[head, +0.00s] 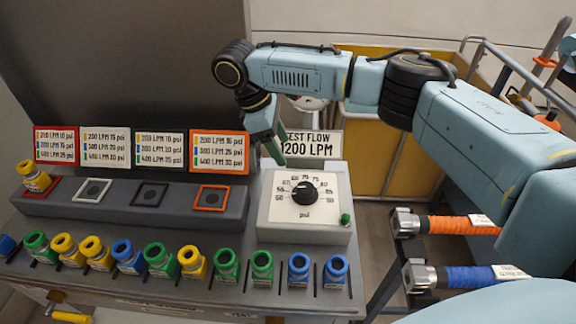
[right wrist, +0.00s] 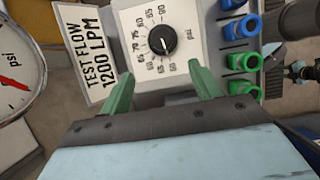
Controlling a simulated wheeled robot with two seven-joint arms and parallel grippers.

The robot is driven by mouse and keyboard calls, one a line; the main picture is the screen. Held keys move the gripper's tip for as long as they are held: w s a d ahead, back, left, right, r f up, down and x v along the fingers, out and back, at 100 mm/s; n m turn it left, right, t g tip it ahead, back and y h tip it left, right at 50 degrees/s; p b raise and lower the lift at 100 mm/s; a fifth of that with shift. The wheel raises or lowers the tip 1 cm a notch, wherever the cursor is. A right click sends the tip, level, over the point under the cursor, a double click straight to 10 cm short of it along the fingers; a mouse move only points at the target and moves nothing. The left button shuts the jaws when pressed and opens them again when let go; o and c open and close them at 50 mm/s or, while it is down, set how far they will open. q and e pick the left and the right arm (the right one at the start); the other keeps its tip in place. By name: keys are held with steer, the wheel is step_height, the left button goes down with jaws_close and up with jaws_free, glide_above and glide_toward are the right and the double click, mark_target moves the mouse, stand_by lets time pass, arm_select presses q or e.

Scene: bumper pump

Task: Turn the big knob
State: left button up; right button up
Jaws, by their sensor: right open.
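The big knob (head: 305,193) is black with a pale pointer line and sits in the middle of a white psi dial plate (head: 280,212) on the right part of the console. My right gripper (head: 276,156) is above the back left edge of the dial plate, fingers pointing down. In the right wrist view the knob (right wrist: 162,40) lies ahead of the two green fingers (right wrist: 158,82), which are apart with nothing between them. The gripper is not touching the knob. My left gripper is not in view.
A test flow sign (head: 310,144) stands behind the dial. A green button (head: 345,219) sits at the dial box's front right. A row of coloured fittings (head: 191,262) lines the console's front. A yellow fitting (head: 34,178) stands in the red-framed slot. A gauge (right wrist: 16,75) shows at left in the wrist view.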

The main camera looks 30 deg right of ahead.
glide_toward(304, 187)
steer(key=shift+x, duration=1.2)
steer(key=b+x, duration=0.1)
steer(key=x, duration=0.4)
steer(key=shift+d+f, duration=0.15)
steer(key=shift+f, duration=0.05)
steer(key=shift+s+d+f, duration=0.1)
steer(key=shift+d+f, duration=0.05)
steer(key=shift+f, duration=0.25)
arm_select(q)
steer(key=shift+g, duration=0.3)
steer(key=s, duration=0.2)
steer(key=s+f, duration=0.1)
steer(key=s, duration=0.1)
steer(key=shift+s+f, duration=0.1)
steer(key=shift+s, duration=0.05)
arm_select(e)
steer(key=c, duration=0.9)
